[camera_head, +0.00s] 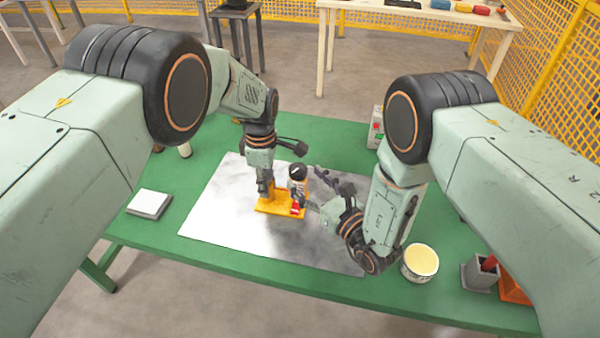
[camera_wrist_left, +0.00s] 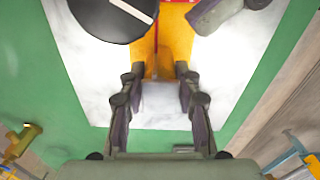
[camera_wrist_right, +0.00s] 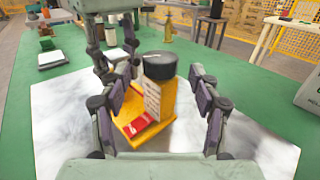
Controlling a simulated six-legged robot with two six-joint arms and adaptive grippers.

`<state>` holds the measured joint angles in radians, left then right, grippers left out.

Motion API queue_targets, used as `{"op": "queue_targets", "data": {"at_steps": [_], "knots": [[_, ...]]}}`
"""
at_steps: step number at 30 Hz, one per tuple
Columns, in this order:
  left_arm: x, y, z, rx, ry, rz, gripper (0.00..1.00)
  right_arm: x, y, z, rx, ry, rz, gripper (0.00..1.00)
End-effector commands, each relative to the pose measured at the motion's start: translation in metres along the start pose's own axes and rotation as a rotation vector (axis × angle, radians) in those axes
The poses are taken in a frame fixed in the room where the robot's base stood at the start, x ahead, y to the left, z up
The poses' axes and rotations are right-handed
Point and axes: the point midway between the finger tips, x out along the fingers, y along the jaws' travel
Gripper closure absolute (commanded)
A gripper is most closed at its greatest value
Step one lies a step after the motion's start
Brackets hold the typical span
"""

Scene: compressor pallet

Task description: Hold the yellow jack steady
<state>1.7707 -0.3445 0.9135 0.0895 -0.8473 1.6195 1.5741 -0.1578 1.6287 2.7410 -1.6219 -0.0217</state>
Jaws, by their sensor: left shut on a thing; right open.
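The yellow jack (camera_head: 270,207) stands on a pale metal sheet (camera_head: 215,222) in the middle of the green table. It has a round black top, a pale labelled column and a red part low down, seen in the right wrist view (camera_wrist_right: 165,110). My left gripper (camera_head: 265,187) is shut on the jack from its left side. In the left wrist view its fingers (camera_wrist_left: 155,82) flank the yellow body; the exact contact is hard to see. My right gripper (camera_head: 318,192) is open, to the right of the jack. Its fingers (camera_wrist_right: 165,95) frame the jack, apart from it.
A tin with a pale yellow top (camera_head: 420,262) stands near my right forearm. A grey holder (camera_head: 479,274) and an orange bin (camera_head: 514,288) are at the right edge. A white block (camera_head: 149,204) lies at the left. The sheet's front left is clear.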

Motion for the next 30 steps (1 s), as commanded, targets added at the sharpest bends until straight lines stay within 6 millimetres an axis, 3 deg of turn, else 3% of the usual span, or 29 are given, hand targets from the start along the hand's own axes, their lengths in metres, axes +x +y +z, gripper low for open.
{"op": "queue_targets", "data": {"at_steps": [6,12,26,30], "knots": [[0.001,-0.001,0.000,0.000,-0.001,-0.003,1.00,-0.046,-0.001,-0.001,0.002,0.004,-0.003,0.37],[0.001,-0.001,0.000,0.000,-0.001,-0.003,1.00,-0.072,0.000,-0.001,0.001,0.002,-0.002,0.37],[0.001,-0.001,0.000,0.000,0.000,-0.004,1.00,-0.080,-0.001,0.000,0.000,-0.001,-0.002,0.37],[0.001,-0.001,0.000,0.001,0.000,-0.004,1.00,-0.081,-0.022,0.004,-0.009,-0.016,-0.040,0.37]]}}
